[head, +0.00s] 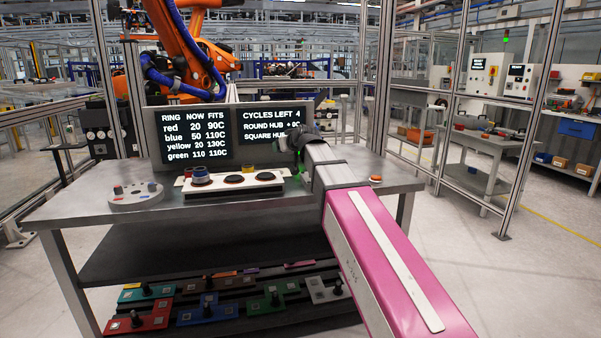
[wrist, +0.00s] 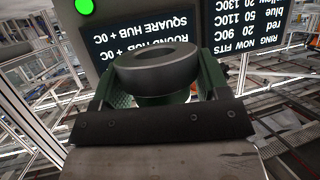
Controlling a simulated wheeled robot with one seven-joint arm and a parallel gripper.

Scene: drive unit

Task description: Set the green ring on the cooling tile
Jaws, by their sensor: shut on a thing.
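My gripper (wrist: 165,85) is shut on a ring (wrist: 157,68) with a dark grey, round-holed top; green shows below and beside it. I cannot tell ring colour from finger colour here. In the head view my gripper (head: 297,142) is held above the bench's right half, in front of the display, and the ring is hardly visible. The display (head: 222,132) lists green at 110 now, fits 110C. I cannot pick out the cooling tile for certain; my arm hides part of the bench top.
A white block (head: 268,187) with round dark pads stands mid-bench, a blue-banded ring (head: 201,175) on its left pad. A yellow piece (head: 248,168) is behind it. A grey round plate (head: 135,199) is at left, an orange button (head: 376,179) at right. Coloured plates lie on the lower shelf.

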